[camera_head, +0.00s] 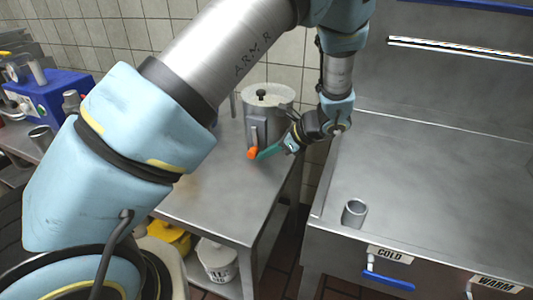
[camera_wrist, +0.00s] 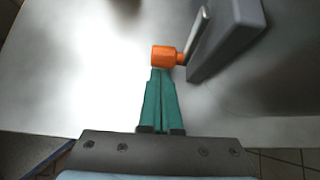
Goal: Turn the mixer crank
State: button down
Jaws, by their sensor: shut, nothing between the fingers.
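The mixer (camera_head: 267,112) is a grey metal drum with a lid and a black knob, standing on the metal table left of the sink unit. Its crank ends in an orange handle (camera_head: 253,153) at the drum's lower front. In the wrist view the orange handle (camera_wrist: 164,57) sits on a thin metal arm beside a dark grey block. My gripper (camera_head: 262,155) has green fingers, shut together, with the tips at the orange handle. In the wrist view the fingertips (camera_wrist: 161,72) are right at the handle's near edge; I cannot tell whether they touch it.
A blue machine (camera_head: 50,97) stands at the far left. A metal cup (camera_head: 354,213) stands on the sink unit (camera_head: 440,180) at the right, which has COLD and WARM handles. A white bucket (camera_head: 217,260) and a yellow item are below the table. The table's front is clear.

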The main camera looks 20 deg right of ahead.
jog(key=b+v, duration=0.1)
jog(key=v, duration=0.9)
jog(key=shift+s+d+r, duration=0.2)
jog(key=shift+d, duration=0.05)
jog(key=c, duration=1.6)
grip_release()
